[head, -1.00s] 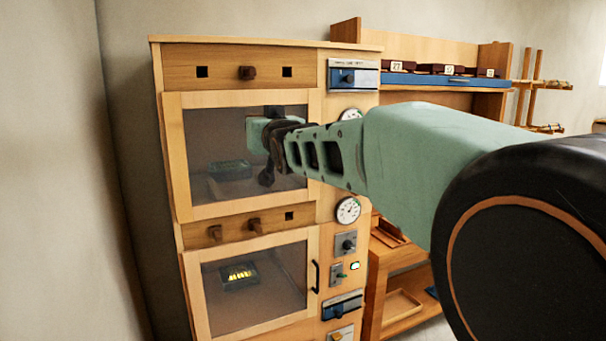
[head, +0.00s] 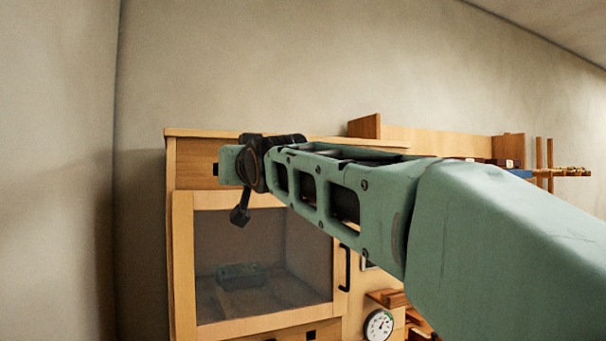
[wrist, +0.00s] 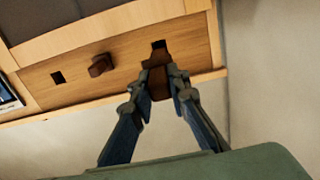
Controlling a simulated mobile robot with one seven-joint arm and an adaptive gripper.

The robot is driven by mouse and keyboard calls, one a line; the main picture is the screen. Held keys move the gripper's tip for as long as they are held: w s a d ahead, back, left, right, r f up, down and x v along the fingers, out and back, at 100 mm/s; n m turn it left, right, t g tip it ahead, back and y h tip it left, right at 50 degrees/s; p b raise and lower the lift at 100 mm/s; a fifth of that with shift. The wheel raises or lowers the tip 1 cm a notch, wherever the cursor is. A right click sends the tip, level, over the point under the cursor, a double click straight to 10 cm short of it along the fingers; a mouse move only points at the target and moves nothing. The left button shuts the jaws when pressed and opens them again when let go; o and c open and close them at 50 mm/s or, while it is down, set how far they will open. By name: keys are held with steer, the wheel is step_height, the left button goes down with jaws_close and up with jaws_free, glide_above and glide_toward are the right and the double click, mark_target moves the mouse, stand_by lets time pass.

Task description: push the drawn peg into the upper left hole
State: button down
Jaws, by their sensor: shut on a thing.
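My gripper (wrist: 164,72) is shut on a dark brown peg (wrist: 158,80) in the wrist view. The peg points at the wooden top panel (wrist: 125,75), close to a dark square hole (wrist: 158,45). Part of this hole stays visible beyond the peg; I cannot tell whether the tip touches its edge. In the head view, a dark hole (head: 215,169) shows at the panel's left, beside my gripper. The fingertips and held peg are hidden there.
Another brown peg (wrist: 100,65) sits mid-panel, with an empty square hole (wrist: 57,77) beyond it. Below the panel is a glazed door (head: 262,260) with a black handle (head: 344,268). A wall (head: 140,230) stands close on the left.

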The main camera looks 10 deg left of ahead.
steer(key=shift+w+a+r+p, duration=0.25)
steer(key=shift+w+p, duration=0.2)
steer(key=shift+p, duration=0.3)
steer(key=p+x, duration=0.2)
steer(key=p, duration=0.1)
steer(key=shift+w+a, duration=0.2)
steer(key=shift+w, duration=0.15)
steer(key=shift+w+a+f, duration=0.15)
steer(key=shift+w+f, duration=0.1)
steer(key=shift+p+x, duration=1.85)
steer(key=shift+x, duration=1.5)
stand_by(0.5)
steer(key=shift+w+a, duration=0.1)
steer(key=shift+w, duration=0.05)
steer(key=shift+w+a, duration=0.2)
steer(key=shift+w, duration=0.1)
steer(key=shift+w+a, duration=0.3)
steer(key=shift+w, duration=0.3)
stand_by(0.4)
